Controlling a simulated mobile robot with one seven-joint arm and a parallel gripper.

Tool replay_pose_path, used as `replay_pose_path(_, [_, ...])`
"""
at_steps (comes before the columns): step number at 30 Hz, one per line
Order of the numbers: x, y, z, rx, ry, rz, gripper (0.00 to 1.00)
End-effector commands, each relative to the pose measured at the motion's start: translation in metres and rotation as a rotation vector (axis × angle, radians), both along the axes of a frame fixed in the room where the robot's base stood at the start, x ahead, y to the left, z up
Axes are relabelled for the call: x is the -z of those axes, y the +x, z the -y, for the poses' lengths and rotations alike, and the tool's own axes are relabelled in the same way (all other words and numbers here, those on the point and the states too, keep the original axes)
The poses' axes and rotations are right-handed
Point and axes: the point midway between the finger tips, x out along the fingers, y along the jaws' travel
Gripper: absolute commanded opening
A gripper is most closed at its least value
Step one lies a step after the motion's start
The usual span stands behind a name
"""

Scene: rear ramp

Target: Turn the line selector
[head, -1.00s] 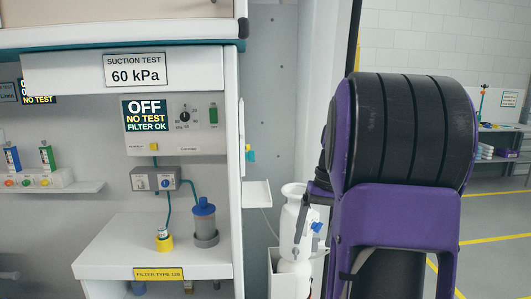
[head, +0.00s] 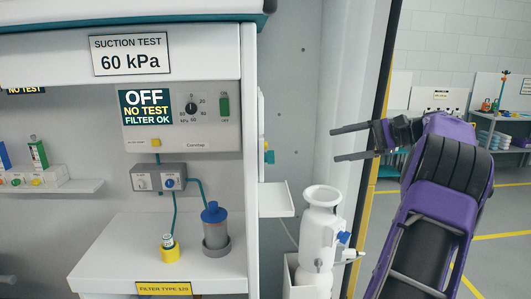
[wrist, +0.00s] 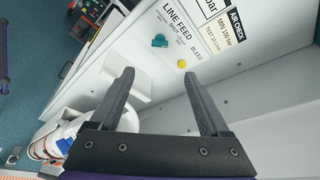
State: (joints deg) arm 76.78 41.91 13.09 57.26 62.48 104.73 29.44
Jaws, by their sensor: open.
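My gripper (head: 335,144) is open and empty. It stands to the right of the cabinet's side, its fingers pointing left. In the wrist view my gripper (wrist: 159,76) faces a white panel marked LINE FEED. A teal knob (wrist: 159,40) sits there beside the word SHUT, with a yellow round part (wrist: 181,63) near BLEED. Both lie beyond the fingertips, untouched. In the head view the teal knob (head: 269,157) shows edge-on at the cabinet's side. I see no label reading line selector. A grey box (head: 158,177) with two small dials is on the cabinet's front.
A small white shelf (head: 276,199) juts out below the knob. A white cylinder-like vessel (head: 321,225) stands beneath my gripper. A suction unit (head: 180,110) reads OFF, NO TEST, FILTER OK. A blue-capped canister (head: 214,226) stands on the cabinet ledge.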

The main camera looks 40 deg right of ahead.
Motion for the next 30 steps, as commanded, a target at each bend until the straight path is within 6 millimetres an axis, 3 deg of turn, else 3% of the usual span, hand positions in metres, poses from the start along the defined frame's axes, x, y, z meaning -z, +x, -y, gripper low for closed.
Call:
replay_pose_path(5, [0.004,0.013,-0.011,0.001,0.005,-0.001,0.80])
replay_pose_path(21, [0.036,0.095,-0.086,-0.001,0.003,-0.001,0.80])
replay_pose_path(30, [0.045,0.121,-0.109,0.000,0.000,0.000,0.80])
